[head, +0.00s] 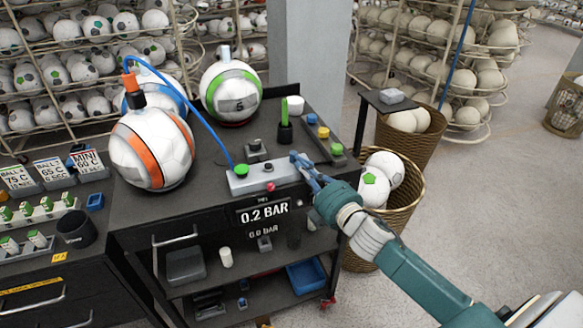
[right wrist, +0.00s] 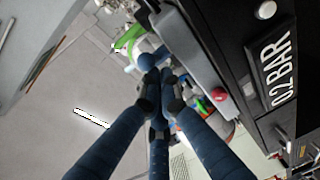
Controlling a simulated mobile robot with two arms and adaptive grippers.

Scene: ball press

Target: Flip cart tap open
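A grey control box (head: 262,178) lies on the dark cart top (head: 215,205), with a green knob (head: 241,170) at its left end and a red button (head: 270,187) on its front. I cannot clearly make out which part is the tap; my fingers may hide part of the box's right end. My right gripper (head: 300,164) is at that end, above the cart's edge. In the right wrist view its blue fingers (right wrist: 159,84) come together beside the box (right wrist: 190,55), with nothing clearly held. The red button (right wrist: 219,95) shows right of the fingers. My left gripper is out of view.
A 0.2 BAR display (head: 264,212) is on the cart front. An orange-striped ball (head: 152,150) and a green-striped ball (head: 231,92) stand on the cart. A blue hose (head: 193,108) arches to the green knob. A ball basket (head: 408,200) stands close on the right.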

